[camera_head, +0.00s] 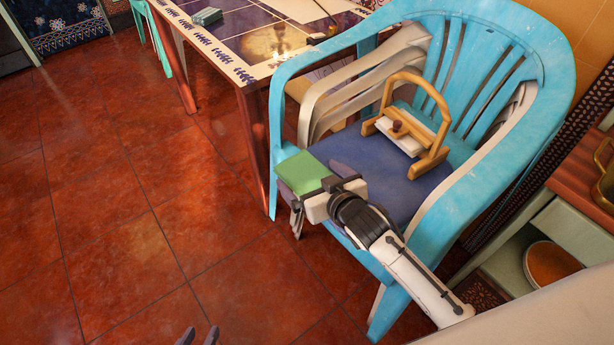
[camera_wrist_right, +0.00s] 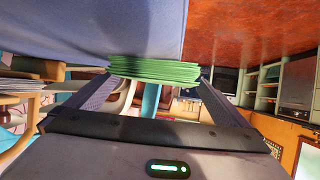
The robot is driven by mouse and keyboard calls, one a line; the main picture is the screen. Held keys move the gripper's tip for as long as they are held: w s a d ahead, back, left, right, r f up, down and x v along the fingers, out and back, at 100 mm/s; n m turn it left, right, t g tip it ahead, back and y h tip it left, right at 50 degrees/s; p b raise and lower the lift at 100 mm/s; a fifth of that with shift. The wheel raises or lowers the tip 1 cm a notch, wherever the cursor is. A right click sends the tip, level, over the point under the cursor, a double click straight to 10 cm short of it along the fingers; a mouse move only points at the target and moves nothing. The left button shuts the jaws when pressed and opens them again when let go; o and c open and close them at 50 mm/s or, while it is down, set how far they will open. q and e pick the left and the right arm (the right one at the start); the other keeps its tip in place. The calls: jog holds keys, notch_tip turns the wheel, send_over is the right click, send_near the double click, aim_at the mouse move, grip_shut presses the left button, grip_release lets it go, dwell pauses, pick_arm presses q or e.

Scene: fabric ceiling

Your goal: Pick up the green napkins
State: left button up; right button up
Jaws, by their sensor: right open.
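The green napkins (camera_head: 302,172) are a flat square stack at the front left corner of the blue cushion (camera_head: 385,185) on the light-blue chair. My right gripper (camera_head: 330,178) is at the stack, with its fingers partly hiding its right side. In the right wrist view, the layered edge of the napkins (camera_wrist_right: 155,70) lies between the two spread fingers of the right gripper (camera_wrist_right: 158,85). I cannot tell whether the fingers touch it. My left gripper (camera_head: 199,338) shows only its two fingertips at the bottom edge, apart and empty over the floor.
A wooden napkin holder with an arched handle (camera_head: 413,120) stands further back on the cushion. The chair's armrests (camera_head: 480,190) flank the seat. A patterned table (camera_head: 245,55) stands behind left, with a small green stack (camera_head: 207,16). The red tiled floor (camera_head: 110,200) is clear.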

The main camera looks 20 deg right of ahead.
jog(key=c, duration=0.9)
jog(key=shift+r, duration=0.1)
